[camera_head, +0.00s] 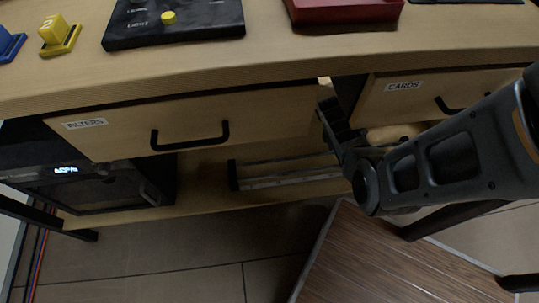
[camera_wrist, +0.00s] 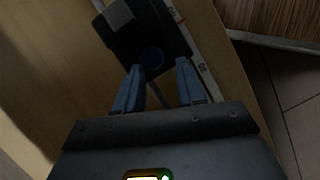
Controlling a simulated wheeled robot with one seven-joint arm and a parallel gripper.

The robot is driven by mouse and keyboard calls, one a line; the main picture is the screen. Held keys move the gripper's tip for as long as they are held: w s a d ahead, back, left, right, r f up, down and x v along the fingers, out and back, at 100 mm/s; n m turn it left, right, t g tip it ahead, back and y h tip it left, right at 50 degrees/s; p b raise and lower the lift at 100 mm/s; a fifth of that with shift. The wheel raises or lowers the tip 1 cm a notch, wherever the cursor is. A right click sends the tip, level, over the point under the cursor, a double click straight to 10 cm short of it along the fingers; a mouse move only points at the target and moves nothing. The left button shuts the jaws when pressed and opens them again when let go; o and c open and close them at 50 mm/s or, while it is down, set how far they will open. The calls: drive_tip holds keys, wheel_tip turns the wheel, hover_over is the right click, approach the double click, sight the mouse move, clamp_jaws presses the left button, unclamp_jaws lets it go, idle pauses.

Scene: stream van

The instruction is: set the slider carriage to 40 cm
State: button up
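The slider rail (camera_head: 290,180) lies on the low shelf under the drawers, with a black end block at its left. Contact cannot be told. In the head view my arm hides the rail's right part.
The FILTERS drawer (camera_head: 215,118) and CARDS drawer (camera_head: 430,95) sit above the shelf. A black appliance (camera_head: 85,180) stands at the left. A desktop above holds a black panel (camera_head: 172,22), a red box (camera_head: 345,10) and a yellow block (camera_head: 58,33). A brown wooden board (camera_head: 390,262) is below right.

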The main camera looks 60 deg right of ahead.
drive_tip(key=w+a+b, duration=0.5)
drive_tip(key=w+a, duration=0.3)
drive_tip(key=w, duration=0.2)
drive_tip(key=w+a+r+b, duration=0.1)
drive_tip(key=w+a+b, duration=0.4)
drive_tip(key=w+a, duration=0.3)
drive_tip(key=w, duration=0.3)
drive_tip(key=shift+a+r+b, duration=0.15)
drive_tip(key=shift+r+b, duration=0.05)
drive_tip(key=shift+b, duration=0.2)
drive_tip(key=shift+c, duration=0.2)
